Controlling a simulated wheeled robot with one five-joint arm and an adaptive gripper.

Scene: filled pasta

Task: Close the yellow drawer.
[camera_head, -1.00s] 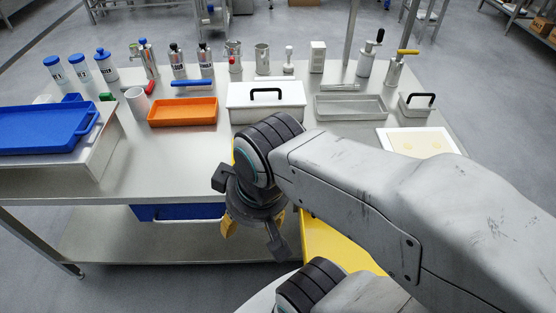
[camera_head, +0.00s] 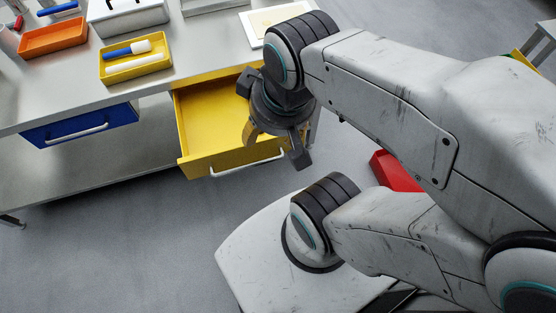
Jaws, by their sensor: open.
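The yellow drawer (camera_head: 207,126) is pulled out from under the right part of the steel table. Its inside looks empty where I can see it. A pale bar handle (camera_head: 240,167) runs along its front. My gripper (camera_head: 271,146) hangs over the drawer's right side near the front panel, its fingers pointing down and spread apart with nothing between them. It hides part of the drawer's right side and the right end of the front. I cannot tell whether a finger touches the drawer.
A blue drawer (camera_head: 80,126) under the table to the left looks shut. A yellow tray (camera_head: 134,70) with tools, an orange tray (camera_head: 54,37) and a white lidded box (camera_head: 128,17) stand on the table (camera_head: 205,50). A red object (camera_head: 394,171) lies right of my gripper. Floor in front is clear.

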